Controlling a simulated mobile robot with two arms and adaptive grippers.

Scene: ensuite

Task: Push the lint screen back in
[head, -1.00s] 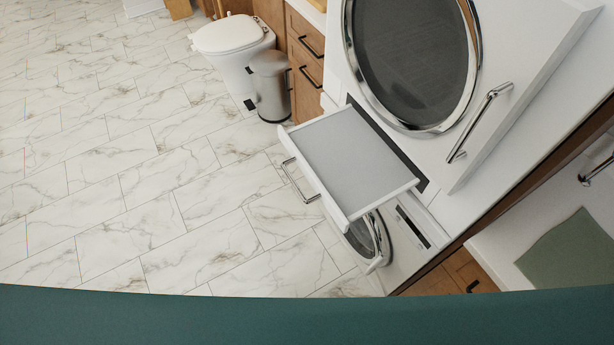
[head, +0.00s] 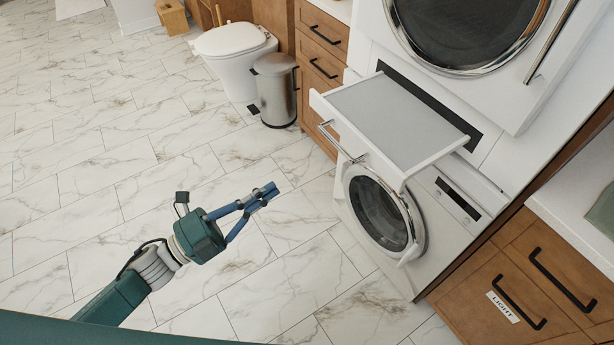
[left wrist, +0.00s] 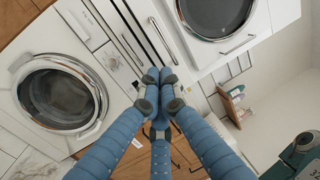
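The lint screen (head: 400,112) is a white-framed tray with a flat grey surface, sticking out between the dryer above and the washer below. A metal bar handle (head: 341,141) is on its front. My left gripper (head: 268,193) is in front of the screen, to its left and lower in the head view, clear of it. Its fingers meet at the tips in the left wrist view (left wrist: 160,88), with nothing seen between them. A narrow handled front shows beyond the fingertips there, partly hidden by them.
The washer (head: 430,225) with its round door stands below the screen, the dryer (head: 553,62) above. A metal bin (head: 275,90) and a toilet (head: 232,45) stand at the back. Wooden drawers (head: 530,290) are at the right. The tiled floor is open.

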